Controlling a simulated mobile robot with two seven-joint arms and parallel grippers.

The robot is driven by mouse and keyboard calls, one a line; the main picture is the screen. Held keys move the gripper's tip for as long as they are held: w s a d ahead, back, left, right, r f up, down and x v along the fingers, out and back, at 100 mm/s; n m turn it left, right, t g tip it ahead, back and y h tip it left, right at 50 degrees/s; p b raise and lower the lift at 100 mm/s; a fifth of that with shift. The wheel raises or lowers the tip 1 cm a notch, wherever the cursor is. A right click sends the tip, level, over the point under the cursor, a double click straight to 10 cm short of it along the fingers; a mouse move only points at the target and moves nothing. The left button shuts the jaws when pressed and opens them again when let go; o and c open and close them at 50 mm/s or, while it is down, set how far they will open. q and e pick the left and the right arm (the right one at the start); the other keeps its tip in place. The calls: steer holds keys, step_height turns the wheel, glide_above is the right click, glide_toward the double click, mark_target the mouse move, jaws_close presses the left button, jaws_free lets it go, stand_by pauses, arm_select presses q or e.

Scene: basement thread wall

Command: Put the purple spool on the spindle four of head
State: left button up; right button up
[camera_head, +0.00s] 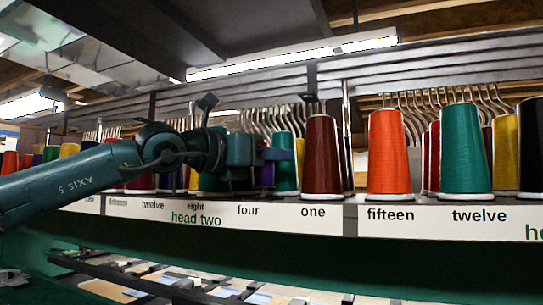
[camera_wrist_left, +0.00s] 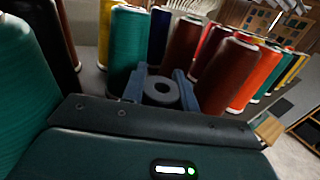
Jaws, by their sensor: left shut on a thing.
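My left gripper (camera_head: 272,154) reaches in from the left at the shelf, above the label "four" of head two. It is shut on the purple spool (camera_head: 265,174), whose purple side shows just below the fingers. In the left wrist view the blue fingers of the gripper (camera_wrist_left: 160,88) stand on both sides of the dark ring-shaped top of the held spool (camera_wrist_left: 162,92). The label "four" (camera_head: 248,211) is on the white strip just below. The spindle and the spool's base are hidden, so I cannot tell whether the spool rests on it. My right gripper is not in view.
A dark red spool (camera_head: 321,155) stands above "one", right of the gripper. A teal spool (camera_head: 285,160) stands close behind the fingers. Orange (camera_head: 389,150) and large teal (camera_head: 464,148) spools stand farther right. Metal hooks hang behind the row. The space in front of the strip is clear.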

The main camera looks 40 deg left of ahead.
arm_select(q)
steer(key=shift+f, duration=0.2)
stand_by(0.7)
steer(key=shift+f+b, duration=0.1)
steer(key=shift+b, duration=0.25)
steer(key=shift+f, duration=0.2)
steer(key=o, duration=1.1)
